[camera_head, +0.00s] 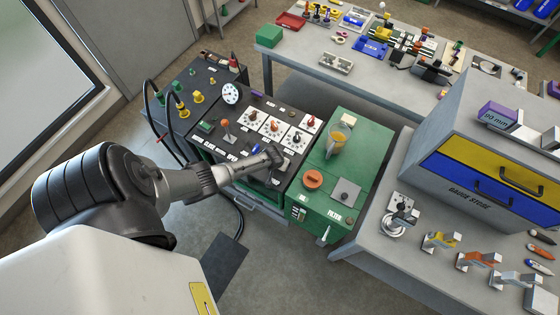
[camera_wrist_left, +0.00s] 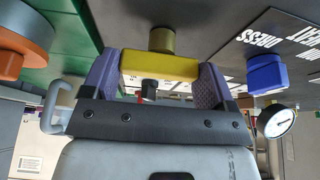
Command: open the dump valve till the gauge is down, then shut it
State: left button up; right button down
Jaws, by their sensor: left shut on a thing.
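My left gripper (camera_head: 274,158) reaches over the front right part of the dark control panel (camera_head: 208,133). In the left wrist view its two purple-padded fingers (camera_wrist_left: 160,80) are shut on the ends of a yellow bar handle (camera_wrist_left: 158,66), which sits on a short brass stem. I take this handle to be the dump valve; in the head view the gripper hides it. A round white gauge (camera_head: 230,93) stands at the panel's back left and also shows in the left wrist view (camera_wrist_left: 278,121). Its needle is too small to read. My right gripper is out of view.
Beside the gripper are a blue handle (camera_head: 256,148) and, on the green cabinet (camera_head: 360,160), an orange round knob (camera_head: 313,179). A gauge store box (camera_head: 480,150) sits on the right bench.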

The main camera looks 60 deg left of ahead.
pick_arm(q)
jog(key=o, duration=0.8)
jog(key=shift+r, duration=0.15)
jog(key=shift+s+r, duration=0.1)
jog(key=shift+r, duration=0.1)
jog(key=shift+p+v, duration=1.55)
jog(key=shift+v, duration=5)
jog(key=shift+d, duration=0.1)
